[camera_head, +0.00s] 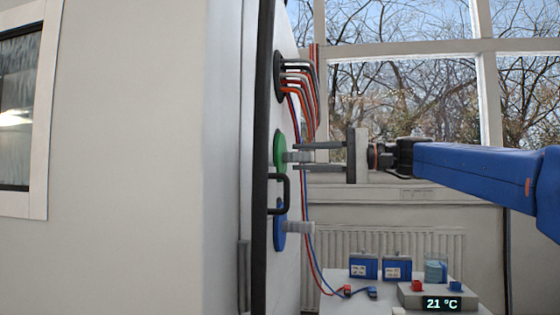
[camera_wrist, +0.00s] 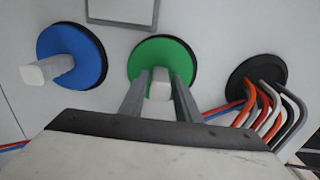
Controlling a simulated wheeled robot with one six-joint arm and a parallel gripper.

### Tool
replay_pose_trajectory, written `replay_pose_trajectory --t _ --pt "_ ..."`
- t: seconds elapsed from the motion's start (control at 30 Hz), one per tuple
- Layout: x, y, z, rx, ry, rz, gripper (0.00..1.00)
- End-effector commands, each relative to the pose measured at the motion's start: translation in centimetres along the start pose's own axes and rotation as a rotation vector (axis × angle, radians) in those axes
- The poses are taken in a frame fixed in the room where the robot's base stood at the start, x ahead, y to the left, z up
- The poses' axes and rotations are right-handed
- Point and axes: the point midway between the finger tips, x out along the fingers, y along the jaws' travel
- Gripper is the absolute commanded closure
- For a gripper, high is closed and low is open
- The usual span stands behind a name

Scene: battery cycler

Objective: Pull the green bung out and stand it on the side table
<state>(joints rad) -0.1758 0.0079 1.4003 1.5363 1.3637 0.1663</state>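The green bung (camera_head: 280,149) is a round disc with a light grey handle, seated in the side wall of the white cabinet. It also shows in the wrist view (camera_wrist: 176,55). My gripper (camera_head: 300,156) reaches in from the right, level with the bung, its fingers above and below the handle. In the wrist view my gripper (camera_wrist: 159,82) has a finger on either side of the handle, with small gaps, so it looks open and not clamped. The side table (camera_head: 333,303) is white and stands low behind, at the bottom of the head view.
A blue bung (camera_head: 280,225) with a grey handle sits below the green one, near a black door handle (camera_head: 287,192). Cables (camera_head: 308,92) leave a black port above. Blue boxes (camera_head: 363,267) and a 21 °C display unit (camera_head: 430,298) occupy the side table.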

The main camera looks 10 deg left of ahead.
Motion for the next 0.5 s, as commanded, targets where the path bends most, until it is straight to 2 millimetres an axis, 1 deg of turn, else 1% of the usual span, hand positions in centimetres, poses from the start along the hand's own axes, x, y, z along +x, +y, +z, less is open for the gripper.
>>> replay_pose_trajectory --t 0.03,0.07,0.1,0.5 --pt "0.00 0.00 0.00 0.000 0.000 0.000 0.83" --pt "0.00 0.00 0.00 0.000 0.000 0.000 0.90" --pt "0.00 0.00 0.00 0.000 0.000 0.000 1.00" --pt "-0.27 -0.06 0.01 -0.001 0.000 -0.001 1.00"
